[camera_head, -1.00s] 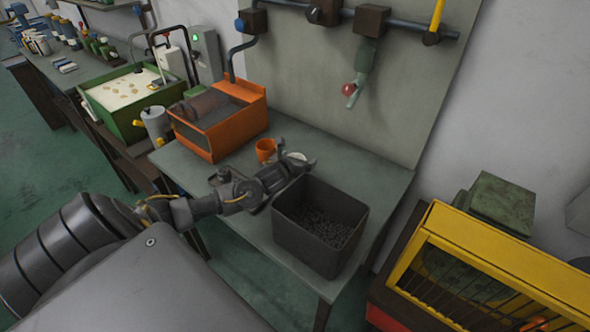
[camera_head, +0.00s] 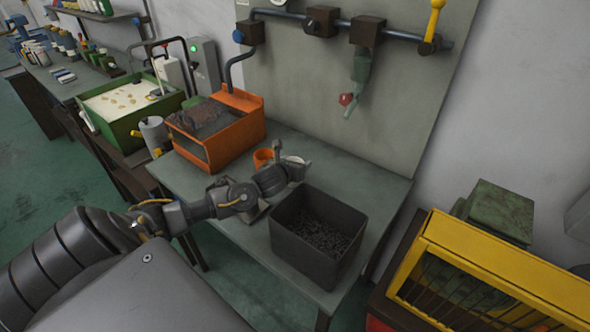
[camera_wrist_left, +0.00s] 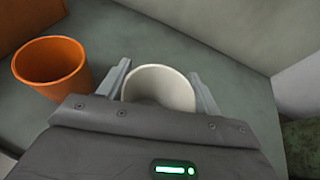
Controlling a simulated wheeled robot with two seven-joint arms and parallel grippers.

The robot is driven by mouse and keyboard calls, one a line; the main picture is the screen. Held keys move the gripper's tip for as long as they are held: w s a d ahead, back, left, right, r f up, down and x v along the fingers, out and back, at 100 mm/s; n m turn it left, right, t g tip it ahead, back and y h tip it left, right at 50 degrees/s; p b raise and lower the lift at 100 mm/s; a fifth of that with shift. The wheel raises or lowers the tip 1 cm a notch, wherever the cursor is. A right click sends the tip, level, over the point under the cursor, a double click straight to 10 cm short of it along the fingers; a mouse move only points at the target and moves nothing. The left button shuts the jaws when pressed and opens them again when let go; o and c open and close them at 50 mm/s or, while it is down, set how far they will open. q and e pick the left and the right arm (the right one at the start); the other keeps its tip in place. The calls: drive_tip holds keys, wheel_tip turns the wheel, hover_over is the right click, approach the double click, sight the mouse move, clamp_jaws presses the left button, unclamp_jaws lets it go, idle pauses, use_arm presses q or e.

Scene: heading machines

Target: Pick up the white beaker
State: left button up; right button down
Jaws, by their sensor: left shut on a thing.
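The white beaker (camera_wrist_left: 160,87) is between the two fingers of my left gripper (camera_wrist_left: 160,85) in the left wrist view, with its open rim facing the camera. My left gripper is shut on it. In the head view my left gripper (camera_head: 289,164) is over the grey table, and the white beaker (camera_head: 297,160) shows only in part behind it. I cannot tell whether the beaker touches the table. My right gripper is in neither view.
An orange cup (camera_wrist_left: 50,64) stands just left of the beaker. A dark bin (camera_head: 318,237) with small dark pieces is at the table's front right. An orange box (camera_head: 217,132) stands at the back left.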

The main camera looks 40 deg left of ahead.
use_arm(q)
drive_tip(key=s+r, duration=0.1)
drive_tip(key=r, duration=0.1)
drive_tip(key=s+r, duration=0.4)
drive_tip(key=shift+s+a+r+b, duration=0.1)
drive_tip(key=shift+a+r+b, duration=0.2)
drive_tip(key=shift+b, duration=0.1)
drive_tip(key=a+b+v, duration=0.2)
drive_tip(key=v, duration=0.7)
drive_tip(key=shift+s+a, duration=0.35)
drive_tip(key=shift+s, duration=0.05)
drive_tip(key=shift+r, duration=0.2)
